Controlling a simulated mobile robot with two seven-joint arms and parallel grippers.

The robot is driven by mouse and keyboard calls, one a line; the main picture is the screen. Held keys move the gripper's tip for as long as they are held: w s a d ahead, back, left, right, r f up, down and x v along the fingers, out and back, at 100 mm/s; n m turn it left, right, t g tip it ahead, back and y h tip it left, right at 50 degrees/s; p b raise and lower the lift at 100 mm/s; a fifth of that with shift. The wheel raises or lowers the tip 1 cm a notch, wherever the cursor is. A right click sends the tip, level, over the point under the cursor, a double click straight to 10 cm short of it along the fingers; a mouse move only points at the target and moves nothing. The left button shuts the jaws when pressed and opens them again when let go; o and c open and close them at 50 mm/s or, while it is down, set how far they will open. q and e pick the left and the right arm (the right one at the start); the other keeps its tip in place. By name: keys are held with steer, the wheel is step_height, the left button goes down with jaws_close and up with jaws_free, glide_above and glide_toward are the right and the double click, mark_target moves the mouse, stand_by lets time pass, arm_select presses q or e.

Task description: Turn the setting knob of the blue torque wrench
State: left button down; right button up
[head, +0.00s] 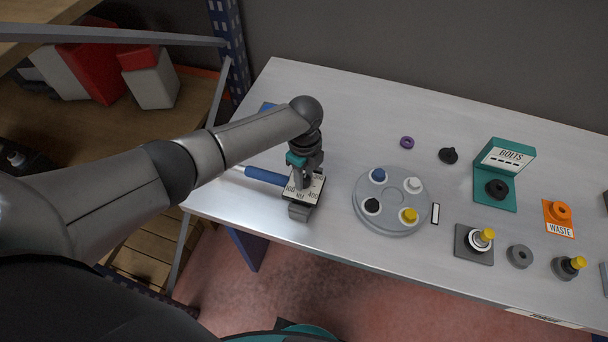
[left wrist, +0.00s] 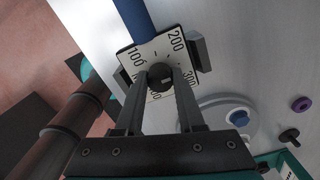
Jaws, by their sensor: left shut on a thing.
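The blue torque wrench (head: 264,176) lies at the left end of the table, its blue handle pointing left. A white dial plate (head: 317,190) with black numbers sits at its right end. In the left wrist view the dial plate (left wrist: 151,52) shows 100 and 200; the lower numbers are partly hidden by my fingers. The dark round setting knob (left wrist: 160,72) is at the middle of the plate. My left gripper (head: 303,180) points down over the plate. Its fingertips (left wrist: 161,78) are shut on the knob. My right gripper is not in view.
A grey round tray (head: 391,226) with coloured knobs stands just right of the wrench. Further right are a teal BOLTS stand (head: 505,165), an orange WASTE piece (head: 559,228) and several small round parts. A shelf post (head: 228,45) rises behind my left arm.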

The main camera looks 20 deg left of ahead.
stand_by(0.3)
arm_select(q)
steer(key=c, duration=0.5)
jaws_free()
steer(key=shift+r, duration=0.1)
step_height(320, 180, up, 15)
steer(key=shift+r+p, duration=0.1)
steer(key=shift+p, duration=0.35)
